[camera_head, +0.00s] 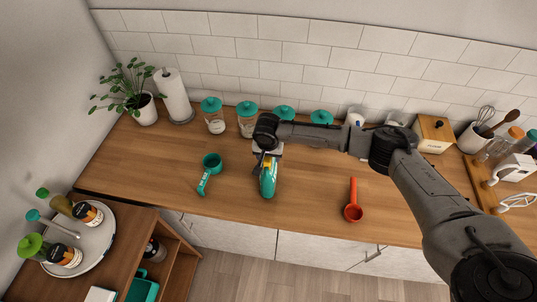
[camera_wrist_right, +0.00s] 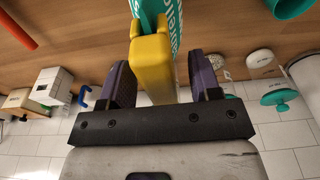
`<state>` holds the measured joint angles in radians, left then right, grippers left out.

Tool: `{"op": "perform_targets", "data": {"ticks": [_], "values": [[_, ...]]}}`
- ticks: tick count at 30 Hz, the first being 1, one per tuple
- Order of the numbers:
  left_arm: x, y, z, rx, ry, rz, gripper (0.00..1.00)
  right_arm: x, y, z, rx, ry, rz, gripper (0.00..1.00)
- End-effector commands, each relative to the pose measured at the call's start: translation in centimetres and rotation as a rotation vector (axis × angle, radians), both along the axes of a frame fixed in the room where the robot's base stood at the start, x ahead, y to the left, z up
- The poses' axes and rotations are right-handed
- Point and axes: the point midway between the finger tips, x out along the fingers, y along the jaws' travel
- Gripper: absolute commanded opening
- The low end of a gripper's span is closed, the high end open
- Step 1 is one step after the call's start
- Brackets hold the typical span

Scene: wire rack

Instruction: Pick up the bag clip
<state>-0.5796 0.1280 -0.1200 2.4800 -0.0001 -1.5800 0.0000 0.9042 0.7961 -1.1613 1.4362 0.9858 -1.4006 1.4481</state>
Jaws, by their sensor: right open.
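The bag clip (camera_head: 268,182) appears to be the teal and yellow item on the wooden counter, with its teal end toward the front edge. In the right wrist view its yellow part (camera_wrist_right: 152,65) lies between the two fingers, with the teal lettered part beyond. My right gripper (camera_head: 262,164) is over the yellow end and partly hides it. In the wrist view the right gripper (camera_wrist_right: 160,80) is open, with one finger on each side of the yellow part. A gap shows at the right finger; contact at the left is unclear. My left gripper is not in view.
A teal scoop (camera_head: 210,163) lies left of the clip and an orange scoop (camera_head: 353,205) lies right. Teal-lidded jars (camera_head: 247,121) stand along the tiled wall behind. A round tray (camera_head: 100,245) with bottles is at lower left. Counter between the scoops and clip is bare.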

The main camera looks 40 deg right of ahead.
Motion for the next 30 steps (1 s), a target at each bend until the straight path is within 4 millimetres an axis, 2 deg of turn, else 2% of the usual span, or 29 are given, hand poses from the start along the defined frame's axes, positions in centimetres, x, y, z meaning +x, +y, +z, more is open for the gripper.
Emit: {"op": "perform_targets", "data": {"ticks": [15, 30], "values": [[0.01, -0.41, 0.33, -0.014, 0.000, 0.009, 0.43, 0.00, -0.03, -0.19, -0.001, -0.001, 0.000, 0.57], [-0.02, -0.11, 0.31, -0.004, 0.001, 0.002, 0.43, 0.00, -0.01, -0.18, 0.000, 0.000, 0.000, 0.10]]}}
